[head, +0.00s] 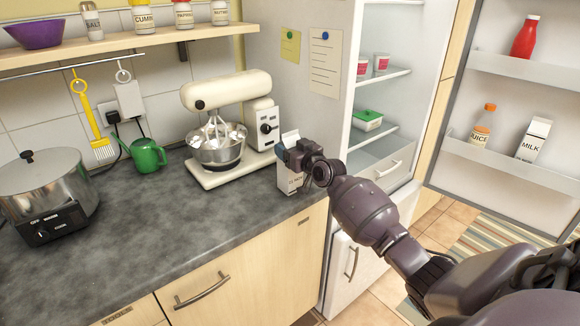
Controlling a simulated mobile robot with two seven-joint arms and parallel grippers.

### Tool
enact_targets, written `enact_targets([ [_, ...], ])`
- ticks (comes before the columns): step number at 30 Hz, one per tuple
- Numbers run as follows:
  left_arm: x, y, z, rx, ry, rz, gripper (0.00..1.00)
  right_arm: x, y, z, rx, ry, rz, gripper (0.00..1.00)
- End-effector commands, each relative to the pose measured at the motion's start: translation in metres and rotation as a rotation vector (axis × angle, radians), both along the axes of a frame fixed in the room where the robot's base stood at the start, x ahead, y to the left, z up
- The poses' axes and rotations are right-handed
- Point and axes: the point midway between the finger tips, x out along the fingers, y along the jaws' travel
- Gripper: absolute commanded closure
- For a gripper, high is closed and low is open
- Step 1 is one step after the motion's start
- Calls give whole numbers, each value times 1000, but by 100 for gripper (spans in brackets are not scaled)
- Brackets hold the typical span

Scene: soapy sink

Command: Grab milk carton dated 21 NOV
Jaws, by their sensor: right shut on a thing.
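A white carton (289,182) is upright at the right end of the grey counter, beside the mixer. Its lower front carries small dark print that I cannot read with certainty. My right gripper (291,158) is shut on the carton's upper part and hides much of it. I cannot tell whether the carton's base touches the counter. Another white carton marked MILK (534,140) stands on the open fridge door's lower shelf; no date is readable on it. My left gripper is not in view.
A cream stand mixer (228,125) is close left of the held carton. The fridge side panel (290,75) rises behind. A green watering can (147,155) and steel pot (45,190) stand further left. The front counter (190,235) is clear. The fridge (375,110) is open.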

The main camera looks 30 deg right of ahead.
Motion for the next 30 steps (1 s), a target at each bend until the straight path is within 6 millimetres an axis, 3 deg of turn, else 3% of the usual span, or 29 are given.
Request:
enact_targets([
  [1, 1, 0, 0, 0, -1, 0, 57, 0, 0, 0, -1, 0, 0, 71],
  [7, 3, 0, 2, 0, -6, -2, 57, 0, 0, 0, -1, 0, 0, 100],
  [20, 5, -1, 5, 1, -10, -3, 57, 0, 0, 11, -2, -6, 0, 100],
  [26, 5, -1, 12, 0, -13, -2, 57, 1, 0, 42, 0, -11, 0, 100],
  [30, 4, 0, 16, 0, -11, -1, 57, 0, 0, 74, -2, -11, 0, 100],
])
